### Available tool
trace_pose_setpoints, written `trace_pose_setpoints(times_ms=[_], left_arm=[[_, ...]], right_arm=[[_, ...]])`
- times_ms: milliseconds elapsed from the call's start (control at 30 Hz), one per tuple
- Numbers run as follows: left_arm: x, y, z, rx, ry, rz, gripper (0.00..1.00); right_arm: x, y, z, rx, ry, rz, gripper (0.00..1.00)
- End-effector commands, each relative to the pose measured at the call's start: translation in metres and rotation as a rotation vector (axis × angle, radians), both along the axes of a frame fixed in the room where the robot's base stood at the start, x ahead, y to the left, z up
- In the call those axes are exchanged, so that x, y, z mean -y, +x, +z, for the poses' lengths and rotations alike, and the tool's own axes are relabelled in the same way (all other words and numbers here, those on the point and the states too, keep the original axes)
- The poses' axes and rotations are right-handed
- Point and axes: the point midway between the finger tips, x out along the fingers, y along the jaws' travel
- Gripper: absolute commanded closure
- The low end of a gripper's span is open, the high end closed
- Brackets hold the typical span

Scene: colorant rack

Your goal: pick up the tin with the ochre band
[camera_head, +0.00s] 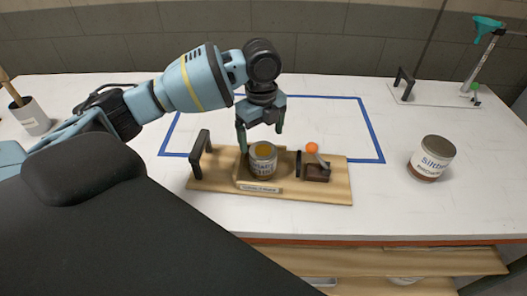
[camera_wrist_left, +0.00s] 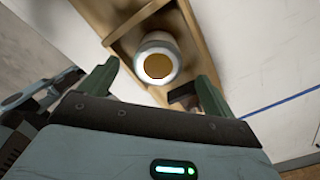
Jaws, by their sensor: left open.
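A grey-rimmed tin with an ochre disc on its top (camera_head: 263,158) stands upright in a recess of the wooden rack (camera_head: 225,180). Its label is too small to read, and I cannot make out a band on its side. My left gripper (camera_head: 261,134) is open above this tin, pointing down, with fingers apart and not visibly touching it. In the left wrist view the tin (camera_wrist_left: 157,58) shows between and beyond the two open fingers (camera_wrist_left: 155,84). My right gripper is not in view.
The rack has a black handle (camera_head: 200,150) on its left and an orange knob (camera_head: 312,148) on its right. Another tin (camera_head: 432,157), brown at its base, stands at the right. Blue tape (camera_head: 372,130) marks the white table. A pot (camera_head: 30,117) stands far left.

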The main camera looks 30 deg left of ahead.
Motion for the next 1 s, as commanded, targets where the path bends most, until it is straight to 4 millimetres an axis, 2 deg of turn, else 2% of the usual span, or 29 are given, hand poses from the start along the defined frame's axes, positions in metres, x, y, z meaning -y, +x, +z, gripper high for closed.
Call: trace_pose_setpoints(times_ms=[167,400,600,900,1000], left_arm=[[0.0,0.0,-0.003,-0.001,0.0,0.0,0.1],[0.0,-0.001,-0.025,-0.003,0.0,0.001,0.1],[0.001,0.0,-0.03,0.0,0.0,0.0,0.1],[0.004,0.0,-0.069,-0.001,0.0,0.0,0.1],[0.004,0.0,-0.076,0.0,0.001,-0.001,0.1]], right_arm=[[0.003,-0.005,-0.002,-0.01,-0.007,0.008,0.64],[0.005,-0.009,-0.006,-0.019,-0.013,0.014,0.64],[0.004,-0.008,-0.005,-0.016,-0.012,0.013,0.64],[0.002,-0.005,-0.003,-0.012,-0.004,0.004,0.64],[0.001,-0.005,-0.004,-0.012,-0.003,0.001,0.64]])
